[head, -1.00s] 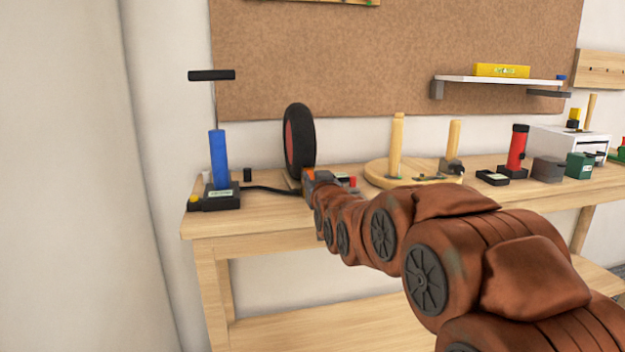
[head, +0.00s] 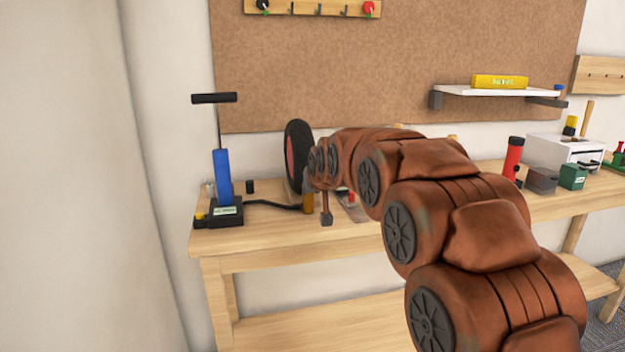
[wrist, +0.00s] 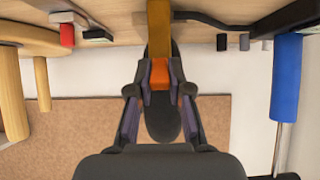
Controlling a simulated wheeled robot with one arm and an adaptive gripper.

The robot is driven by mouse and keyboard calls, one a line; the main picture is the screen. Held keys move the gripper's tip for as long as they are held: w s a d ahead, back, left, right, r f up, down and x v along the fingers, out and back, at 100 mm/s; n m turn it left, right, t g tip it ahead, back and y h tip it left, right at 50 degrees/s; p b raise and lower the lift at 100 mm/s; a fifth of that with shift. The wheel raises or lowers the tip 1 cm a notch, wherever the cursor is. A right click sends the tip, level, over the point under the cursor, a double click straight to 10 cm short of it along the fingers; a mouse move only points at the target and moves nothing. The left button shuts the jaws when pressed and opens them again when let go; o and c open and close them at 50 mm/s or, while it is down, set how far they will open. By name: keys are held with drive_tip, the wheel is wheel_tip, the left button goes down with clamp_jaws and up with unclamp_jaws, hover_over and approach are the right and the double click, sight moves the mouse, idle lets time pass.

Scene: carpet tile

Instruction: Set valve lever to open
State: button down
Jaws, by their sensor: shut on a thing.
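The wrist view shows an orange piece (wrist: 160,72), which looks like the valve lever, between the two fingertips of my gripper (wrist: 160,88). My gripper is shut on it. A brass-coloured upright part (wrist: 159,28) adjoins it; it also shows in the head view (head: 307,203), standing on the bench below my wrist. The dark wheel (head: 298,150) stands upright just behind, and its tyre (wrist: 162,122) shows between the fingers. In the head view my arm hides the fingertips and the lever. I cannot read the lever's exact setting.
A blue pump (head: 222,178) stands at the bench's left end; its black hose (head: 270,204) runs toward the wheel. Wooden pegs (wrist: 42,85) stand on the other side. A red cylinder (head: 513,158) and boxes occupy the right. The bench's front left (head: 265,235) is clear.

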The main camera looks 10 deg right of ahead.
drive_tip(key=g+p, duration=0.1)
drive_tip(key=p, duration=0.1)
drive_tip(key=w+r+g+p, duration=0.1)
drive_tip(key=g+p, duration=0.1)
drive_tip(key=shift+r, duration=0.3)
drive_tip(key=shift+w+g+p, duration=0.15)
drive_tip(key=shift+g+p, duration=0.65)
drive_tip(key=shift+p, duration=0.3)
drive_tip(key=shift+g+p, duration=0.3)
drive_tip(key=shift+p, duration=0.1)
drive_tip(key=c, duration=1.1)
unclamp_jaws()
drive_tip(key=shift+w, duration=0.1)
drive_tip(key=v, duration=1.2)
